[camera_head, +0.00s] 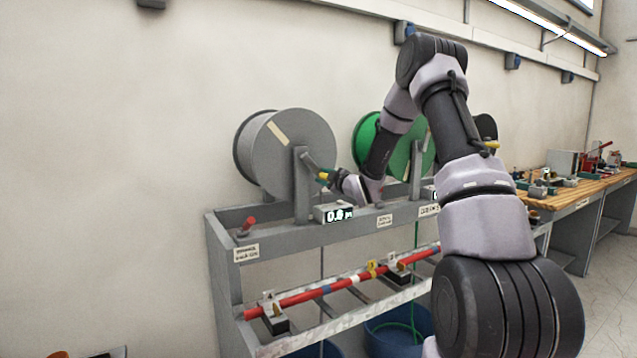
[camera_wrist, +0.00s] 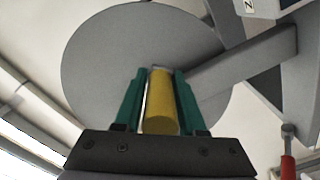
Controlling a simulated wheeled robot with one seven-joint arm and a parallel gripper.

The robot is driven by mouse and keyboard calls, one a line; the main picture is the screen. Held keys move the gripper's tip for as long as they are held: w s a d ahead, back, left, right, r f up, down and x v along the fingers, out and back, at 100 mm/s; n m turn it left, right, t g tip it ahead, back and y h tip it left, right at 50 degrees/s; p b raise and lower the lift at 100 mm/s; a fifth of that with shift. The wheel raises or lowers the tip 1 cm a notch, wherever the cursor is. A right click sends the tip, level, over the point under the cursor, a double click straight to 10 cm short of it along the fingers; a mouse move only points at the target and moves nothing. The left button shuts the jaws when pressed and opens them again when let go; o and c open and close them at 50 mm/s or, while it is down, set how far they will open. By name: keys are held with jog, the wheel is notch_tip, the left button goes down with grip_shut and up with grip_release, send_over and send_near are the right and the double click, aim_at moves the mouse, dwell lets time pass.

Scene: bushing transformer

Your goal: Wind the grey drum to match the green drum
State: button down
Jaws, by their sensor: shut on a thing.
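The grey drum (camera_head: 290,150) stands upright on the left of the grey rack, with a pale strip on its face. Its face also fills the upper part of the wrist view (camera_wrist: 110,60). My gripper (camera_head: 324,177) is at the crank in front of the drum. In the wrist view its green fingers (camera_wrist: 157,98) are shut on a yellow crank handle (camera_wrist: 161,105). The green drum (camera_head: 365,140) stands to the right, partly hidden by my arm. A small display (camera_head: 339,215) below the grey drum appears to read 0.0.
The grey rack (camera_head: 225,250) has a short red-handled lever (camera_head: 248,224) at its left end. A red bar (camera_head: 325,289) with colored bands lies on a lower shelf. Blue tubs (camera_head: 395,335) stand below. A wooden workbench (camera_head: 575,195) with tools is at the right.

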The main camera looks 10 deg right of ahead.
notch_tip(320, 180, up, 5)
jog(key=d+n, duration=0.2)
jog(key=n, duration=0.4)
jog(key=shift+w+d+r+n, duration=0.15)
jog(key=shift+w+d+n, duration=0.15)
jog(key=shift+w+d, duration=0.15)
jog(key=shift+a+r, duration=0.1)
jog(key=c, duration=0.6)
grip_release()
jog(key=v, duration=1)
jog(key=shift+s, duration=0.4)
